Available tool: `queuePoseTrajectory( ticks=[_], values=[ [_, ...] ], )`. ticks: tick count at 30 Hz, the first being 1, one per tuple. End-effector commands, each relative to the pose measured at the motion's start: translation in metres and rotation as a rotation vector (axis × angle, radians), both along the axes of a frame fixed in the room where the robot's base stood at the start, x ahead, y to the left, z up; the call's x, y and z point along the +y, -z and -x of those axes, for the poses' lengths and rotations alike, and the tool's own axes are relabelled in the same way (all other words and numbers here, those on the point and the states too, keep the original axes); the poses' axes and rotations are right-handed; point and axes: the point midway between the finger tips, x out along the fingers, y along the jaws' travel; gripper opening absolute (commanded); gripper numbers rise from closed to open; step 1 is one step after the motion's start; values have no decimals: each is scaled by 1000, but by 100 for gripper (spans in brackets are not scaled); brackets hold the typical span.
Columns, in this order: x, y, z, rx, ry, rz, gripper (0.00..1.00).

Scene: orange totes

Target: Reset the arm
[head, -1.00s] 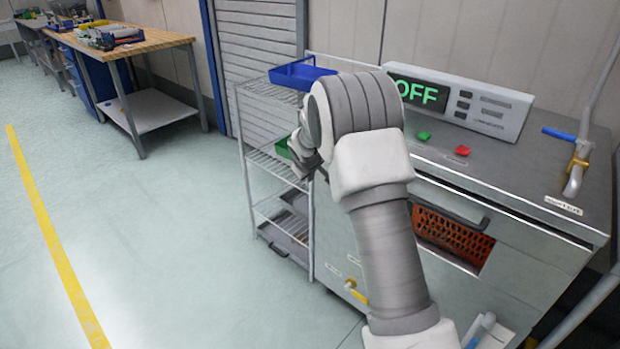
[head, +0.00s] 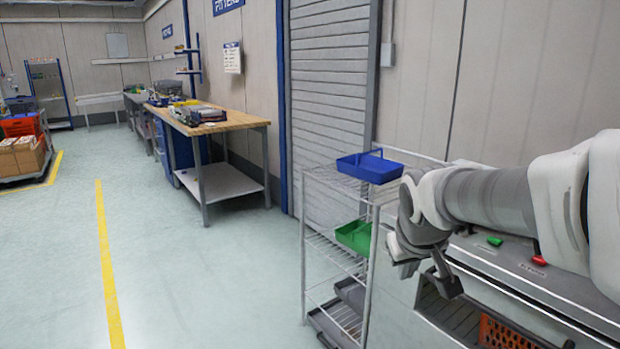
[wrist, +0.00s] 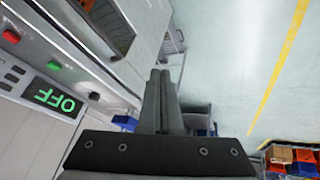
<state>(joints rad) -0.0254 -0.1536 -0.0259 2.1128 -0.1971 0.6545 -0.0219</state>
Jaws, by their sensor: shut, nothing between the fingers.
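My gripper (head: 425,272) hangs at the end of my bent arm, at the right of the head view. It is in front of the metal machine cabinet and just right of the wire shelf rack (head: 304,235). In the wrist view my gripper (wrist: 160,75) shows its two dark fingers side by side, together, with nothing between them.
A blue tray (head: 370,167) is on the rack's top and a green tray (head: 353,237) lower down. The machine has a green button (head: 494,241), a red button (head: 539,261) and an orange basket (head: 508,332). A wooden workbench (head: 225,122) stands further back.

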Motion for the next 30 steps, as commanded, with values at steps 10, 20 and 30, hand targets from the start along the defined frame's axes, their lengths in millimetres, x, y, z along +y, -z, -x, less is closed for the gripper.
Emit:
queuePoseTrajectory(
  ticks=[10,20,30],
  values=[
    [15,-7,126,16,68,-116,0],
    [28,-9,196,34,98,-190,0],
    [27,-90,195,36,97,-188,0]
  ],
)
